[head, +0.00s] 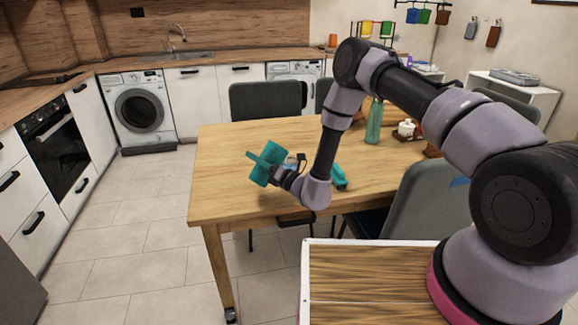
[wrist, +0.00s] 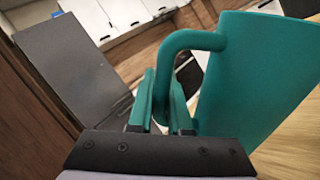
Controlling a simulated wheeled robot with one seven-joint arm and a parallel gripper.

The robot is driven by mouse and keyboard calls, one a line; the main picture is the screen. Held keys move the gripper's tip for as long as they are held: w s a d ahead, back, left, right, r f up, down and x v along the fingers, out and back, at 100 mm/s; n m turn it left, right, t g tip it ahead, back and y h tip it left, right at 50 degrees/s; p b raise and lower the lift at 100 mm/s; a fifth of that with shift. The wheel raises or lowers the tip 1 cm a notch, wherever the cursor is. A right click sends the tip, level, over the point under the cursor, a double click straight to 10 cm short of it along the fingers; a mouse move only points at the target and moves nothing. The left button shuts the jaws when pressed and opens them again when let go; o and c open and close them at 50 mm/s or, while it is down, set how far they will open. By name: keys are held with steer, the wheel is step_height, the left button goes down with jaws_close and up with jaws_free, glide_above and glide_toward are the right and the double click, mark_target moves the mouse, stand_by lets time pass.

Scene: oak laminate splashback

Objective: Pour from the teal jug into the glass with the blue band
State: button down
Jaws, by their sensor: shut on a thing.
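The teal jug (head: 263,167) is held above the left part of the wooden table and looks tilted in the head view. In the wrist view the jug's body (wrist: 255,75) fills the right side, with its handle reaching toward the fingers. My gripper (wrist: 166,112) is shut on the jug's handle. In the head view my gripper (head: 282,173) is just right of the jug. I cannot make out the glass with the blue band in either view. The inside of the jug is not visible.
A teal object (head: 339,178) lies on the table (head: 225,190), partly behind my arm. A green bottle (head: 373,122) and small white items (head: 406,128) stand toward the back right. Grey chairs (head: 262,100) surround the table. Its left part has bare surface.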

steer(key=shift+w+d+r+m+t+p, duration=0.2)
steer(key=shift+r+m+t+p, duration=0.15)
steer(key=shift+m+p, duration=0.55)
stand_by(1.1)
steer(key=shift+s+a+f+n+g+h+b, duration=0.5)
steer(key=shift+s+a+f+n+b, duration=0.25)
steer(key=shift+f+n, duration=0.95)
steer(key=shift+s+a+f+n+g+h+b, duration=0.45)
steer(key=shift+f+n+b, duration=0.45)
steer(key=shift+f+n, duration=0.8)
steer(key=shift+s+a+f+n+g+h+b, duration=0.45)
steer(key=shift+s+a+f+n+b, duration=0.3)
steer(key=shift+f+n, duration=0.9)
steer(key=shift+r+n, duration=0.35)
steer(key=shift+n, duration=0.1)
